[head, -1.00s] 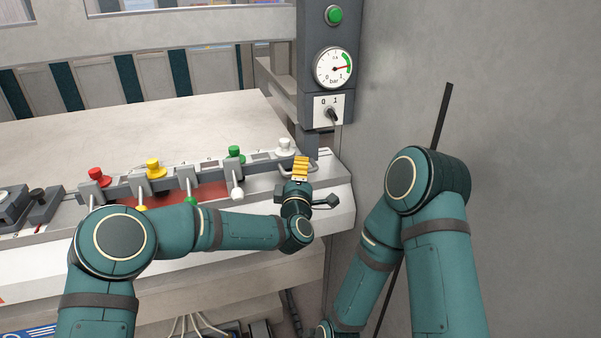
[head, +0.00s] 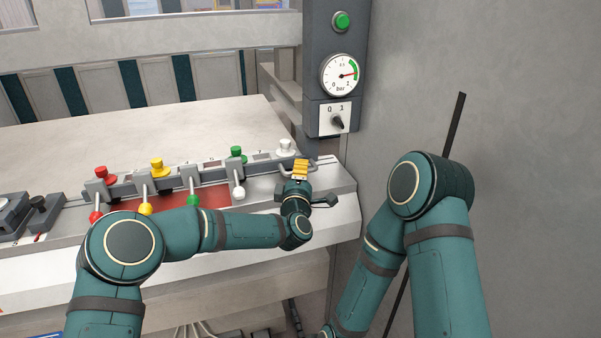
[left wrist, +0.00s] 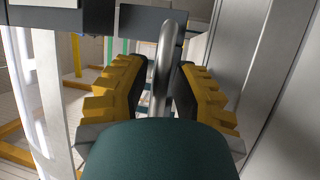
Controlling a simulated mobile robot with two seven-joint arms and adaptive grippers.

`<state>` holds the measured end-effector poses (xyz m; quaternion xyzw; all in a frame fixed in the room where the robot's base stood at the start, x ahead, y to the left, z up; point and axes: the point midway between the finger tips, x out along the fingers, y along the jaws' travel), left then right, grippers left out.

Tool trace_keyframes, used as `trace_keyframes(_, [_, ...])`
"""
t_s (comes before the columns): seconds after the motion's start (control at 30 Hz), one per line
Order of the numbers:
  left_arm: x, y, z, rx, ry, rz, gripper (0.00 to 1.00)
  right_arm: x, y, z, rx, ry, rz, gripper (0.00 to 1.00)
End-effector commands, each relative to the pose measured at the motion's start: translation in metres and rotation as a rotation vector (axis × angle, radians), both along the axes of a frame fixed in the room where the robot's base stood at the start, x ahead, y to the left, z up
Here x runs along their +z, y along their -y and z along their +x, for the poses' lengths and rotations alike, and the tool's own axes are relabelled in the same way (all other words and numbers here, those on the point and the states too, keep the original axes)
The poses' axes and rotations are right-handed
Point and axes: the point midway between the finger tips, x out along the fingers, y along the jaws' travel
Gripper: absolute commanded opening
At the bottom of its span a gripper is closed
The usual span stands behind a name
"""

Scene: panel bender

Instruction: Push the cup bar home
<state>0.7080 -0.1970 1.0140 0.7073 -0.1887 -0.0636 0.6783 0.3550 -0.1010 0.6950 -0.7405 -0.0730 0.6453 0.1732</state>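The cup bar (head: 213,172) is a long grey bar on the console. It carries red (head: 101,172), yellow (head: 157,167), green (head: 237,154) and white (head: 286,147) cups. Its right end has a metal loop handle (left wrist: 165,60). My left gripper (head: 300,170) is at this handle, beside the white cup.
Levers with coloured knobs, such as the white knob (head: 239,193), stand along the bar. A grey post (head: 325,60) behind the handle carries a green button, a gauge (head: 341,75) and a rotary switch (head: 336,121). A grey wall (head: 530,120) bounds the right side.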

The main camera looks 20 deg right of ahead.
Motion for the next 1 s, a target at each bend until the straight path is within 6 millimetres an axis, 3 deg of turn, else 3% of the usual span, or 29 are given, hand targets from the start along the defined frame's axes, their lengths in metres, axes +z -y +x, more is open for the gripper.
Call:
trace_keyframes(0.47, [-0.001,-0.002,-0.005,0.0,-0.001,0.0,0.43,0.0,0.0,0.0,0.0,0.001,0.0,0.56])
trace_keyframes(0.67, [-0.005,-0.011,-0.028,-0.001,-0.001,0.001,0.43,0.0,0.0,0.0,0.0,0.001,0.0,0.56])
trace_keyframes(1.0, [-0.015,-0.033,-0.085,-0.001,-0.001,0.001,0.43,0.0,0.0,0.0,0.0,0.001,0.0,0.56])
